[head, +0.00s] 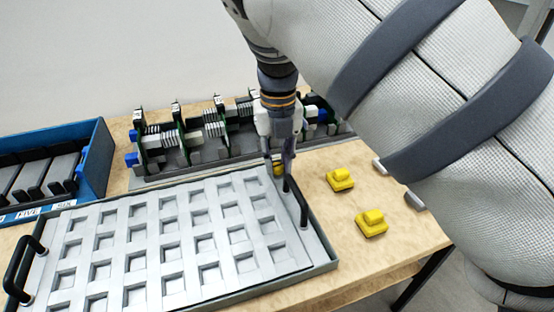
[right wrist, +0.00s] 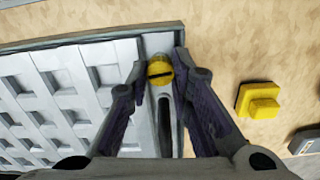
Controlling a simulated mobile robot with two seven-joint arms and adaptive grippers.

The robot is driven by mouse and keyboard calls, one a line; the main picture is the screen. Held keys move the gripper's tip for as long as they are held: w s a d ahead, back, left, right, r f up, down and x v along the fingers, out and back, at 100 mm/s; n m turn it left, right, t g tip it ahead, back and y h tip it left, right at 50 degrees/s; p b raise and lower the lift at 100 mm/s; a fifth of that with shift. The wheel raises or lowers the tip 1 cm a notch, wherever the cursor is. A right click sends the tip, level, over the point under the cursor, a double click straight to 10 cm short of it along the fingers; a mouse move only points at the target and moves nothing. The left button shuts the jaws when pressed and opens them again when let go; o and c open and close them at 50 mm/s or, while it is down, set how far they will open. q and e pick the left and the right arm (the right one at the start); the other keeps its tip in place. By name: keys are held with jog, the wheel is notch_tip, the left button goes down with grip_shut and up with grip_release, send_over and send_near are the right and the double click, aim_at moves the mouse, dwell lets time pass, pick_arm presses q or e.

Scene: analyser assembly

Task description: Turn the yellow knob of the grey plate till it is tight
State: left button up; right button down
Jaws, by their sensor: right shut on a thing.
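The grey plate (head: 150,240), with rows of square pockets and black bar handles at its ends, lies flat on the wooden table. Its yellow knob (head: 277,170) sits at the far right corner, partly hidden by my right gripper (head: 281,160), which points down on it. In the right wrist view the round knob (right wrist: 159,70) shows a dark slot across its top. The fingers of my right gripper (right wrist: 160,77) are shut on the knob, one on each side. My left gripper is not in view.
Two loose yellow blocks (head: 341,179) (head: 371,223) lie on the table right of the plate. A rack of green circuit boards (head: 190,140) stands close behind. A blue crate (head: 100,150) with dark modules stands at the left. A black handle (head: 296,203) rises near my right gripper.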

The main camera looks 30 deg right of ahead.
aim_at(278, 165)
jog(key=shift+w+d+r+m, duration=0.15)
jog(key=shift+r+m, duration=0.15)
jog(key=shift+m, duration=0.3)
jog(key=c, duration=1.4)
grip_release()
jog(key=shift+f, duration=0.1)
notch_tip(278, 165, up, 12)
jog(key=shift+s+f, duration=0.1)
jog(key=shift+s, duration=0.1)
